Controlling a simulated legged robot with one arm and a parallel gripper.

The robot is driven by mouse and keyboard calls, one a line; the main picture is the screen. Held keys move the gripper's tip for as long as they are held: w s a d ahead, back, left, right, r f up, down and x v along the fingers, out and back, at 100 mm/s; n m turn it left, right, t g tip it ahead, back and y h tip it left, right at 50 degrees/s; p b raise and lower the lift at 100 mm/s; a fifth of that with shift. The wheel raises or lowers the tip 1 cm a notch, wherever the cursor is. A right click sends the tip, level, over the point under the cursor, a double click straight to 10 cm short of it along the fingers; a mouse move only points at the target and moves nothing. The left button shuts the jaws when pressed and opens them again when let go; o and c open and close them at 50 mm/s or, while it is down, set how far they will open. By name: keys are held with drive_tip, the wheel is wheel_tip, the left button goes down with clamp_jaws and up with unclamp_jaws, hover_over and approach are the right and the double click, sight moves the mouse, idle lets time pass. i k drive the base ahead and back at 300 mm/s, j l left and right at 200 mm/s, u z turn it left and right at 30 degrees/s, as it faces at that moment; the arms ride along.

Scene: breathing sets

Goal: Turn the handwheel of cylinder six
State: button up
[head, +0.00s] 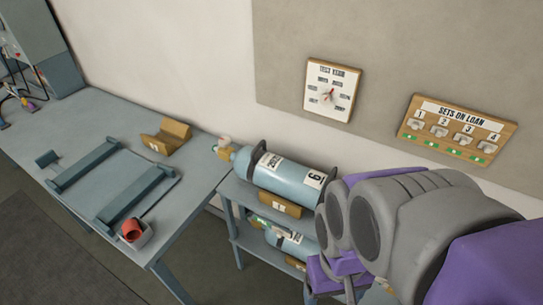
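Cylinder six (283,174) is a light blue cylinder with a label reading 6. It lies on its side on the upper level of a grey rack, between dark end brackets. Its brass-coloured valve (230,153) points left, with a small pale handwheel (224,141) on top. My grey and purple arm fills the lower right, to the right of the cylinder and apart from the handwheel. Its fingertips cannot be made out, so I cannot tell whether my gripper is open or shut.
A second cylinder (291,240) lies on the rack's lower level. A dial board (331,90) and a loan board (457,129) hang on the wall.

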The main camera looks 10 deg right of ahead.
sight(224, 143)
drive_tip(key=i+j+u, duration=0.25)
drive_tip(key=j+u, duration=0.25)
drive_tip(key=i+j+u, duration=0.35)
drive_tip(key=u, duration=0.15)
